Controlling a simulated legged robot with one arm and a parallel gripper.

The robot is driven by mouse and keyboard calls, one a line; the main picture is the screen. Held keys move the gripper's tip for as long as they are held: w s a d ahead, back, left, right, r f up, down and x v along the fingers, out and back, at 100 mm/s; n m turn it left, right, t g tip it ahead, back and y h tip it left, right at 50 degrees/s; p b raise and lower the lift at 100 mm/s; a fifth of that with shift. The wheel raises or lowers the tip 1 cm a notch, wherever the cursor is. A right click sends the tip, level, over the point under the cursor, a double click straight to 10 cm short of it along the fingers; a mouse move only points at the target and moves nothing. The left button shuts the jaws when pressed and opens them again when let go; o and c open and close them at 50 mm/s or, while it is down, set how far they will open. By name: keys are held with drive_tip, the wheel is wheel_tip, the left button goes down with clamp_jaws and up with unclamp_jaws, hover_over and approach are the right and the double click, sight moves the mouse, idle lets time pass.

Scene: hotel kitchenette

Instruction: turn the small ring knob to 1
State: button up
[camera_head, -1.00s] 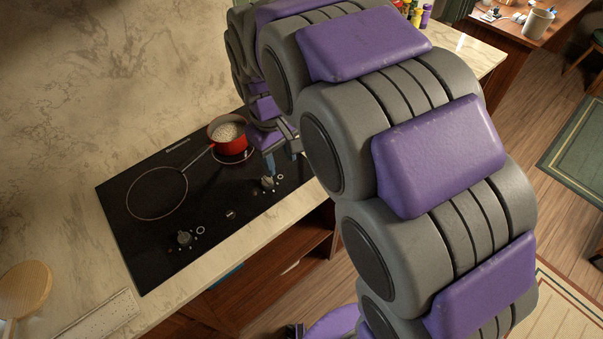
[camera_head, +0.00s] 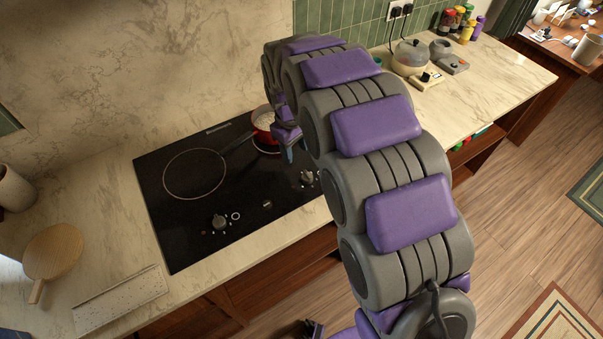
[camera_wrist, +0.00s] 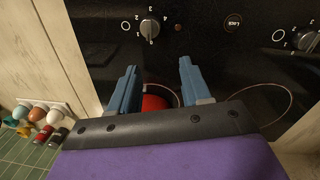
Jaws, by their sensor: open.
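The knob on the right of the hob's front (camera_head: 307,177) is a dark dial. In the head view my gripper (camera_head: 290,152) is partly hidden by my arm.
A red pot (camera_head: 262,133) stands on the back right burner, close to my gripper; it shows between the fingers in the wrist view (camera_wrist: 157,103). A LOCK mark (camera_wrist: 232,21) lies between the knobs. A wooden board (camera_head: 54,252) lies left of the black hob (camera_head: 160,235).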

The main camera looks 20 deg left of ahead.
sight(307, 174)
drive_tip(key=d+f, duration=0.2)
drive_tip(key=d+f+b, duration=0.1)
drive_tip(key=d+f, duration=0.2)
drive_tip(key=f, duration=0.2)
drive_tip(key=shift+w+d, duration=0.2)
drive_tip(key=shift+d, duration=0.2)
drive_tip(key=a+f+b, duration=0.1)
drive_tip(key=a+f, duration=0.3)
drive_tip(key=shift+w+d, duration=0.15)
drive_tip(key=shift+d, duration=0.8)
drive_tip(key=shift+c, duration=0.2)
drive_tip(key=shift+d+r, duration=0.1)
drive_tip(key=shift+d, duration=0.05)
drive_tip(key=shift+c, duration=0.7)
drive_tip(key=shift+a, duration=0.35)
drive_tip(key=c, duration=0.6)
